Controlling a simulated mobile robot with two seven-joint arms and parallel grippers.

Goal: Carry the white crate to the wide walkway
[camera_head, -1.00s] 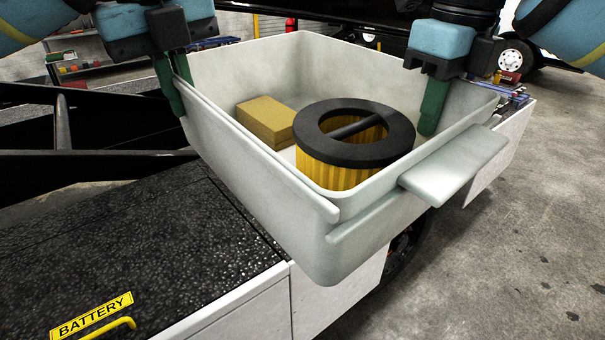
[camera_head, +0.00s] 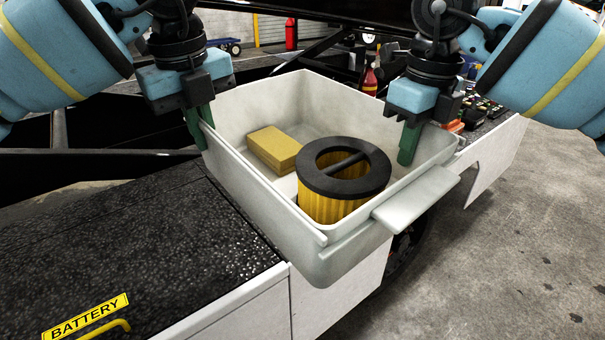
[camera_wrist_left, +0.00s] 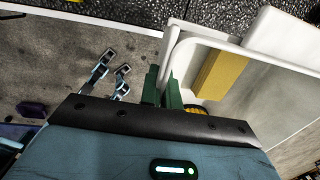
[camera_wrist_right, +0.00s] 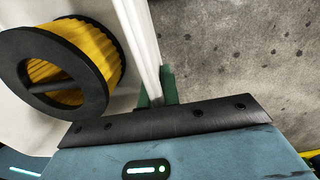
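The white crate (camera_head: 262,208) is upright, with its front corner past the edge of the black textured deck (camera_head: 150,245). I cannot tell whether its base touches the deck. Inside lie a yellow block (camera_head: 273,149) and a yellow round filter with a black ring top (camera_head: 337,205). My left gripper (camera_head: 199,125) has its green fingers on both sides of the left wall, also seen in the left wrist view (camera_wrist_left: 163,92). My right gripper (camera_head: 409,140) has its fingers around the right wall, also seen in the right wrist view (camera_wrist_right: 157,90). The crate's underside is hidden.
A yellow BATTERY label (camera_head: 85,316) and a yellow handle (camera_head: 108,328) are on the deck at the front left. A control panel (camera_head: 485,110) stands behind the crate at right. Dark beams run behind it. Bare concrete floor (camera_head: 500,240) lies to the right.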

